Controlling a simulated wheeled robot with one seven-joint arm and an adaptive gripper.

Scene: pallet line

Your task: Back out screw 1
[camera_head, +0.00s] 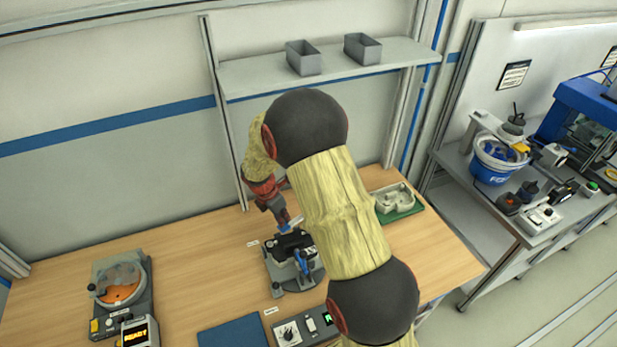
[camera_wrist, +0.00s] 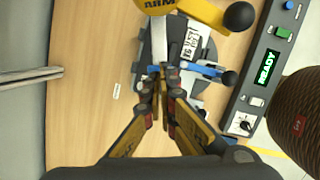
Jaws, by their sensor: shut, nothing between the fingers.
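A dark fixture (camera_head: 290,277) stands on the wooden bench with a blue-handled clamp (camera_head: 303,262) at its front. The wrist view shows the fixture (camera_wrist: 148,52) with a printed label (camera_wrist: 196,40) and the blue clamp lever (camera_wrist: 205,70) with a black knob. My gripper (camera_head: 288,224) points down over the back part of the fixture. In the wrist view my gripper's fingertips (camera_wrist: 161,78) are together, close to the fixture's edge; I cannot tell whether they touch it. No screw can be made out; the fingers cover part of the fixture.
A control box (camera_head: 305,329) is in front of the fixture; its display (camera_wrist: 266,67) reads READY. A yellow part with a black knob (camera_wrist: 239,16) is beside the fixture. An orange-dish feeder (camera_head: 122,285) stands left, a green tray (camera_head: 400,205) right.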

